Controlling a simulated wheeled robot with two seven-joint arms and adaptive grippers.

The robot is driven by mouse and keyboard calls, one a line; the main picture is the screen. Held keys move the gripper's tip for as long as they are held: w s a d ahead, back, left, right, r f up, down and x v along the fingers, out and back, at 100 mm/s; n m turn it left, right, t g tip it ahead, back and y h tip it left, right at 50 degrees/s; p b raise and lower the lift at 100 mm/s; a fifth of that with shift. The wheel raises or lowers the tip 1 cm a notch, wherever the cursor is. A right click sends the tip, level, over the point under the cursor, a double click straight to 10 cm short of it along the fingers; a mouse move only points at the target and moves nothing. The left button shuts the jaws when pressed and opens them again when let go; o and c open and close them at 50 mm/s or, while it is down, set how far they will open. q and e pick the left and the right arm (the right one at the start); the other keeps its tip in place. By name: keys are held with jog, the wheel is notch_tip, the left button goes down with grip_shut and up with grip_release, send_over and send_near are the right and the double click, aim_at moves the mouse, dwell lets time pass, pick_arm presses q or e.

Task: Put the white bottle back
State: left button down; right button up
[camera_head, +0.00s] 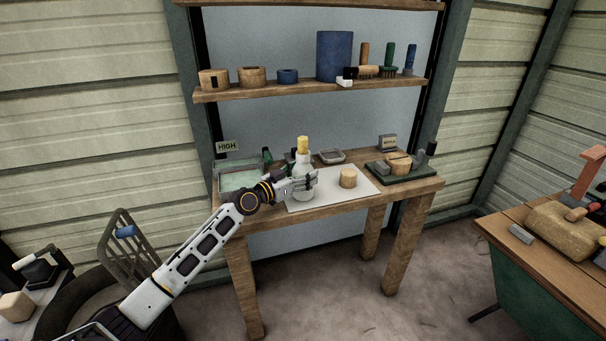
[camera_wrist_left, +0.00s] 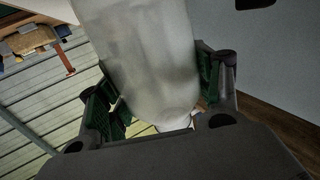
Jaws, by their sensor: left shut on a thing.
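The white bottle (camera_head: 302,161) with a yellow cap stands upright over the pale mat (camera_head: 328,187) on the wooden table in the head view. My left gripper (camera_head: 309,181) is shut on the bottle's lower body. In the left wrist view the bottle (camera_wrist_left: 145,55) fills the space between the two green-padded fingers (camera_wrist_left: 157,95). I cannot tell whether its base touches the mat. My right gripper is not in view.
A round wooden block (camera_head: 348,178) sits on the mat right of the bottle. A green-rimmed tray (camera_head: 222,186), a "HIGH" label (camera_head: 227,146) and a small green bottle (camera_head: 267,156) are at the left. A grey dish (camera_head: 331,157) lies behind. A dark green board (camera_head: 401,177) holds blocks at the right.

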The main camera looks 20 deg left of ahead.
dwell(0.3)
pick_arm(q)
jog(key=shift+c, duration=1.1)
grip_release()
jog(key=shift+f, duration=0.2)
jog(key=shift+s, duration=0.15)
jog(key=shift+v, duration=5.85)
jog(key=shift+a, duration=0.1)
